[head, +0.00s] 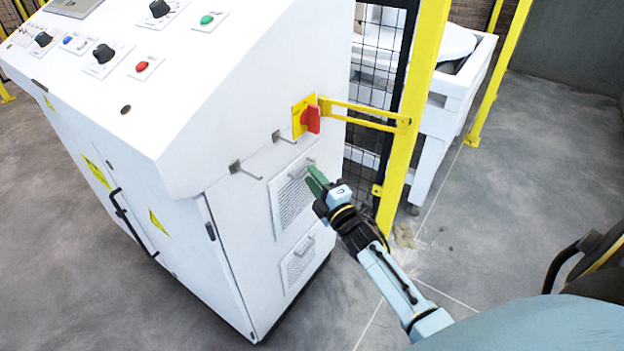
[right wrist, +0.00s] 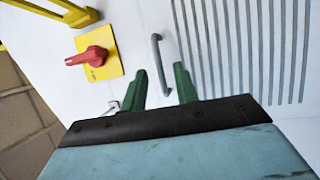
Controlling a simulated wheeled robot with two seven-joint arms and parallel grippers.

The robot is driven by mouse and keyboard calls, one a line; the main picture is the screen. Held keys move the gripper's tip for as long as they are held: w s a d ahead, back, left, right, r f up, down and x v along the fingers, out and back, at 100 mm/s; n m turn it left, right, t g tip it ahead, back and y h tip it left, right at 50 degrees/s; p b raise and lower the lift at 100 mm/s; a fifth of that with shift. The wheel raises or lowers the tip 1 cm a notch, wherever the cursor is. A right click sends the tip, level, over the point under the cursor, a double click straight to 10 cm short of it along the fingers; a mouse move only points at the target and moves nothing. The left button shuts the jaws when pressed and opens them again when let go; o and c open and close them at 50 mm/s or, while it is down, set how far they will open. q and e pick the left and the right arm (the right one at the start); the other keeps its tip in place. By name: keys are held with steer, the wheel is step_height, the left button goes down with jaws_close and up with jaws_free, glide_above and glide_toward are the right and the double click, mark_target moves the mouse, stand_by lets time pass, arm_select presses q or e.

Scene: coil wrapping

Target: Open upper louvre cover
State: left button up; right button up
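The upper louvre cover (head: 291,197) is a slatted panel on the side of the white cabinet (head: 220,220), and it looks closed. Its slats also show in the right wrist view (right wrist: 245,45). A grey bar handle (right wrist: 160,58) stands beside the slats. My right gripper (head: 316,180) has green fingers and is at the upper edge of the cover. In the right wrist view its fingers (right wrist: 162,84) are apart, one on each side of the handle's near end. I cannot tell whether they touch it. My left gripper is not in view.
A red rotary switch on a yellow plate (head: 305,117) sits just above the cover. A yellow post with a bracket (head: 415,105) stands close to the right of my gripper. A lower louvre cover (head: 300,262) is below. Grey floor (head: 530,210) is clear at right.

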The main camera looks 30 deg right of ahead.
steer(key=shift+w+r, duration=0.1)
steer(key=shift+w, duration=0.5)
jaws_close()
